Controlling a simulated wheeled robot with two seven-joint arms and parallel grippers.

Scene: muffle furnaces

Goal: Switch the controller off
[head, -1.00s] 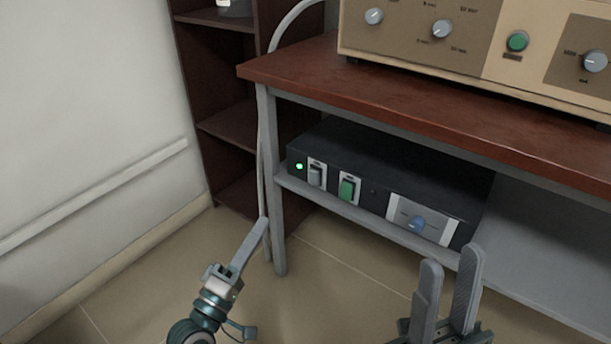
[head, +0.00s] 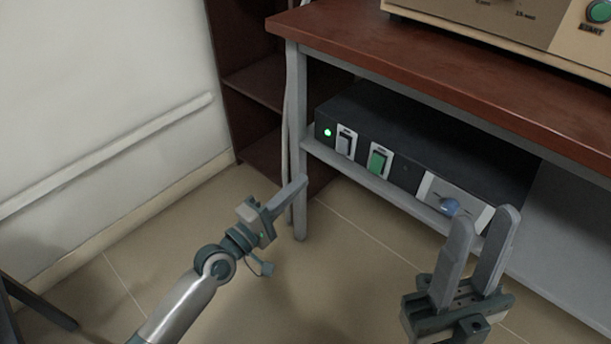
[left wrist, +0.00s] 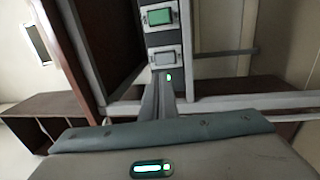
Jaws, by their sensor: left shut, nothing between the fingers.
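The controller (head: 412,143) is a black box on the grey shelf under the table. My left gripper (head: 303,181) is shut and empty, below and left of the lamp, in front of the table leg. In the left wrist view its fingers (left wrist: 158,100) point toward the lamp (left wrist: 168,77), the grey switch (left wrist: 165,57) and the green switch (left wrist: 160,17). My right gripper (head: 485,225) is open and empty in front of the knob end.
The table's grey leg (head: 297,140) stands just left of the controller, with a pale cable beside it. The brown tabletop (head: 420,70) overhangs the controller and carries a beige furnace (head: 500,25). A dark shelf unit (head: 255,90) stands behind. The floor in front is clear.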

